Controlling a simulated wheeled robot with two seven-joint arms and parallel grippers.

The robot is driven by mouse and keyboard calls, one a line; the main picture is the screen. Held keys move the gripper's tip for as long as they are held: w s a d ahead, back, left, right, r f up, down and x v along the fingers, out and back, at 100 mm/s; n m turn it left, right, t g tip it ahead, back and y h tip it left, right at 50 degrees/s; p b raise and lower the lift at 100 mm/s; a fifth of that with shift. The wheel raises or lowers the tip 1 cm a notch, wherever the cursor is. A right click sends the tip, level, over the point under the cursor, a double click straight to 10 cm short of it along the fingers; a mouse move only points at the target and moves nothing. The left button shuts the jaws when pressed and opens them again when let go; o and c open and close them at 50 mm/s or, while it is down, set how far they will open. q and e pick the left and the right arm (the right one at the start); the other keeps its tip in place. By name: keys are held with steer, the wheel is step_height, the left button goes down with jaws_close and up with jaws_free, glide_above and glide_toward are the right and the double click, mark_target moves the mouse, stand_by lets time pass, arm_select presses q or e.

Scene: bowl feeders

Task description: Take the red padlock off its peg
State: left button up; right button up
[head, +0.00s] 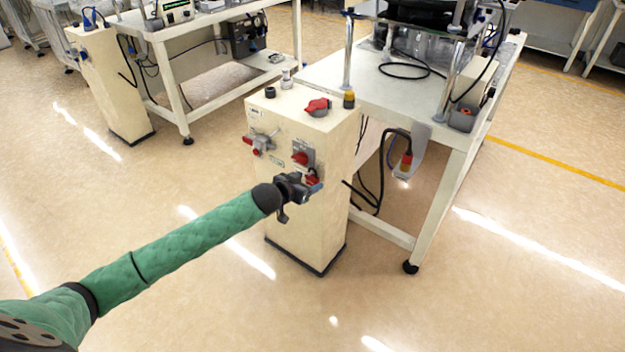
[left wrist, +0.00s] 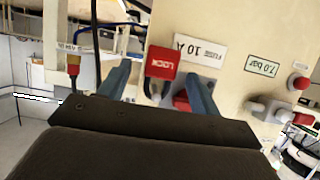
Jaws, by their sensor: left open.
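The red padlock (left wrist: 162,62), with a white LOCK label, shows upside down in the left wrist view, in front of the pale cabinet face. In the head view its red body (head: 312,179) shows in part, below a red rotary switch (head: 300,158); my gripper partly covers it. The peg cannot be made out clearly. My left gripper (head: 316,188) is open. In the left wrist view its two blue fingers (left wrist: 160,75) lie one on each side of the padlock, with gaps visible. Whether the padlock is within finger depth cannot be told. My right gripper is not in view.
The cream cabinet (head: 305,225) stands against a workbench (head: 405,95). A valve with red ends (head: 262,141) sits left of the switch. A red handle (head: 318,106) is on top. A cable with a plug (head: 406,162) hangs at right. Floor in front is clear.

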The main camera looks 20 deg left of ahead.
mark_target(310, 180)
arm_select(q)
steer(key=shift+x, duration=1.8)
steer(key=shift+f, duration=0.15)
steer(key=shift+c, duration=0.2)
steer(key=c, duration=1.1)
steer(key=shift+o, duration=0.2)
